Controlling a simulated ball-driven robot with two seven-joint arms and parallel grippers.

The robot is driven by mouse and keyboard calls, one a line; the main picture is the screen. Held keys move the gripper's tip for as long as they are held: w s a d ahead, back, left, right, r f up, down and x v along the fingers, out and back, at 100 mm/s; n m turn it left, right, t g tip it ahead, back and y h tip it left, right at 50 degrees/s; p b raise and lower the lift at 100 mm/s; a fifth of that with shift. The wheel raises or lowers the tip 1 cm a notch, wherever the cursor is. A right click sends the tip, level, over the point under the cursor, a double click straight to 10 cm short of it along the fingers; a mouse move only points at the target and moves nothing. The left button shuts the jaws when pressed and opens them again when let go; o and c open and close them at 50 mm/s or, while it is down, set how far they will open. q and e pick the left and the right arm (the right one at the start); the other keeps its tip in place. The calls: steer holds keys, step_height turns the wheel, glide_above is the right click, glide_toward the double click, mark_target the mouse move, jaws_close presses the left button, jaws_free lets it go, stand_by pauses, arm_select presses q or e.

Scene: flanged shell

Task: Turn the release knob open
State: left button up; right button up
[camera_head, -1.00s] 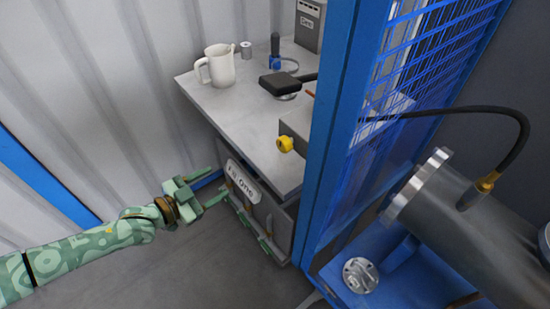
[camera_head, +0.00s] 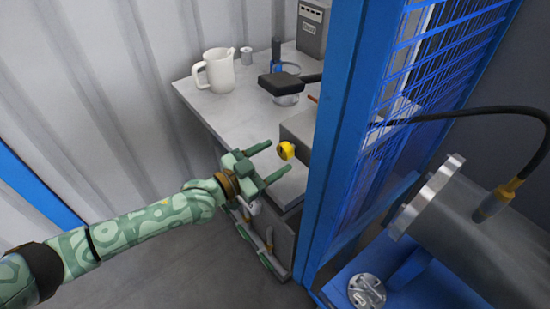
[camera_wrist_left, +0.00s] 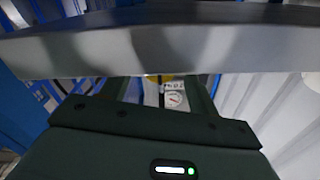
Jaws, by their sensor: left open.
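The release knob (camera_head: 286,150) is small and yellow, on the front of a grey box (camera_head: 300,128) on the bench. My left gripper (camera_head: 279,157) is open, its two green fingers pointing toward the knob, one above and one below it in the head view. I cannot tell whether the fingers touch the knob; nothing shows held between them. In the left wrist view, a bit of yellow (camera_wrist_left: 160,77) shows between the fingers (camera_wrist_left: 160,92), mostly hidden by a broad grey edge. My right gripper is not in view.
A blue post (camera_head: 340,130) with mesh stands close to the right of the box. A flanged shell (camera_head: 440,205) lies farther right.

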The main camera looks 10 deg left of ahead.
arm_select(q)
steer(key=shift+w+d, duration=0.4)
steer(key=shift+c, duration=0.2)
steer(key=c, duration=0.9)
